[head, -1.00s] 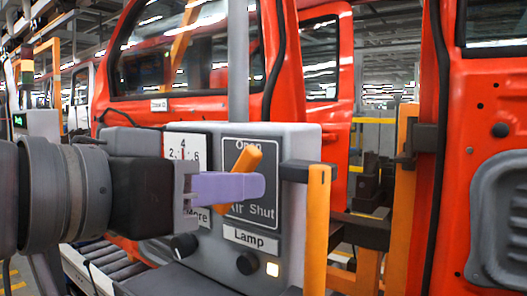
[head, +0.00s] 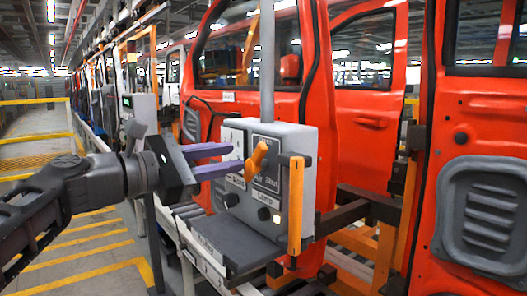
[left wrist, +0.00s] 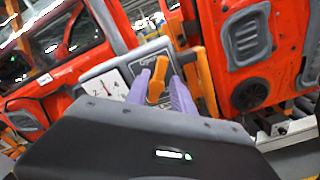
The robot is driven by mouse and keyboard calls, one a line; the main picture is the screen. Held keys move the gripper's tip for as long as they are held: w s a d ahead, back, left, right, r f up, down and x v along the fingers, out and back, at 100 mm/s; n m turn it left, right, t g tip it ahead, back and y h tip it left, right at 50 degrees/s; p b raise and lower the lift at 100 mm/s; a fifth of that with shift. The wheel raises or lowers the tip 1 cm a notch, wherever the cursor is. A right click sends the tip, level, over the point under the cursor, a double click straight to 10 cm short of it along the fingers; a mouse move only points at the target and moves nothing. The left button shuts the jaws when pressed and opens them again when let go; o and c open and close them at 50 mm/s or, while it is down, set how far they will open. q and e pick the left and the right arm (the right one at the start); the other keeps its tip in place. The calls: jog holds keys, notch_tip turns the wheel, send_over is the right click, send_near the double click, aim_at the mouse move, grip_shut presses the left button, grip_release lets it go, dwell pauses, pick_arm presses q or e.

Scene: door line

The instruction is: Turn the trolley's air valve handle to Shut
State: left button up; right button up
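The valve handle (head: 257,160) is an orange lever on the dark Open/Air/Shut plate (head: 269,178) of the trolley's grey control box (head: 300,140). It slants, upper end leaning right, its top near the Open label and clear of the word Shut. My left gripper (head: 236,158) has its two purple fingers apart, pointing at the handle from the left. In the left wrist view the handle (left wrist: 157,80) shows between the spread fingers (left wrist: 160,76). I cannot tell how far the tips are from it. My right gripper is in neither view.
An orange upright bar (head: 296,205) stands at the box's right side. Below are a lit lamp (head: 277,219), dark knobs and a grey shelf (head: 236,243). Red car doors (head: 367,110) hang behind and to the right. The floor at left (head: 95,255) is clear.

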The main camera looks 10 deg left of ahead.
aim_at(257, 153)
pick_arm(q)
jog(key=p+x, duration=0.2)
jog(key=x, duration=0.5)
jog(key=shift+w+d, duration=0.15)
jog(key=shift+d, duration=0.25)
jog(key=shift+c, duration=0.2)
grip_shut()
